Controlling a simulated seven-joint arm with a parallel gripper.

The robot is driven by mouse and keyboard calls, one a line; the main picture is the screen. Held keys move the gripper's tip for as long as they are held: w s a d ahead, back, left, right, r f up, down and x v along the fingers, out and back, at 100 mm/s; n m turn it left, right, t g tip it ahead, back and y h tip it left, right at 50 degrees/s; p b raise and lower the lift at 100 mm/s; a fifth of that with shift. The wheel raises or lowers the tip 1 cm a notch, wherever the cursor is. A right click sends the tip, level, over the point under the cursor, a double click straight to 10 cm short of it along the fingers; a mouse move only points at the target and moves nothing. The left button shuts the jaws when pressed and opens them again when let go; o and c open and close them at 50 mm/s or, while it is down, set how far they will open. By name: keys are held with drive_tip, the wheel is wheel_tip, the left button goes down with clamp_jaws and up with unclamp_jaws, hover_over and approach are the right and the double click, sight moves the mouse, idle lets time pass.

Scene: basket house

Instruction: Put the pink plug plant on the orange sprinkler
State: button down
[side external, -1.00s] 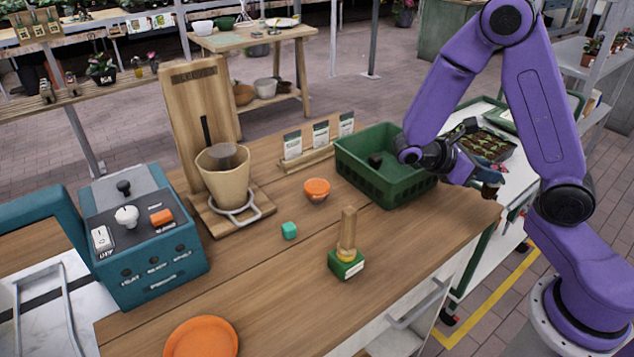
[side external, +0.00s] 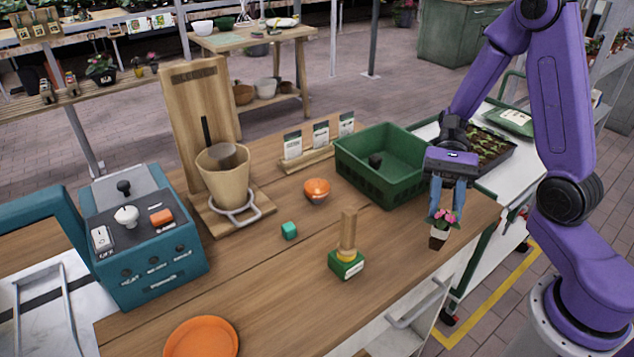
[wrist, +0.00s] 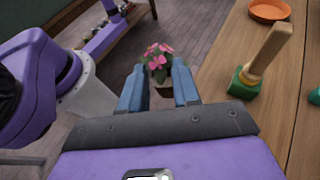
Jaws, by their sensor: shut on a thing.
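The pink plug plant (side external: 440,226), pink flowers and green leaves in a small pot, hangs between the fingers of my gripper (side external: 447,206) by the table's right edge. My gripper points down and is shut on it. In the wrist view the plant (wrist: 158,62) shows between the blue fingertips (wrist: 158,88); its pot is partly hidden. A small rounded orange thing (side external: 316,190), which looks like the orange sprinkler, sits on the table between the brown pot stand and the green crate, left of my gripper and apart from it.
A green crate (side external: 350,170) stands just behind and left of my gripper. A teal control box (side external: 150,250) stands at left. The table's front right is clear.

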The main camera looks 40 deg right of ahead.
drive_tip(key=w+a+r+m+t, duration=0.1)
drive_tip(key=w+r+m+t, duration=0.4)
drive_tip(key=w+m+t, duration=0.25)
drive_tip(key=w+a+r+m+t, duration=0.1)
drive_tip(key=w+r+m+t, duration=0.45)
drive_tip(key=w+t, duration=0.25)
drive_tip(key=w+a+f+m+t, duration=0.15)
drive_tip(key=w+f, duration=0.45)
drive_tip(key=w, duration=0.6)
wheel_tip(320, 180, down, 7)
drive_tip(key=shift+s+f, duration=0.15)
drive_tip(key=shift+f, duration=0.05)
drive_tip(key=shift+d+f, duration=0.1)
drive_tip(key=c, duration=0.8)
unclamp_jaws()
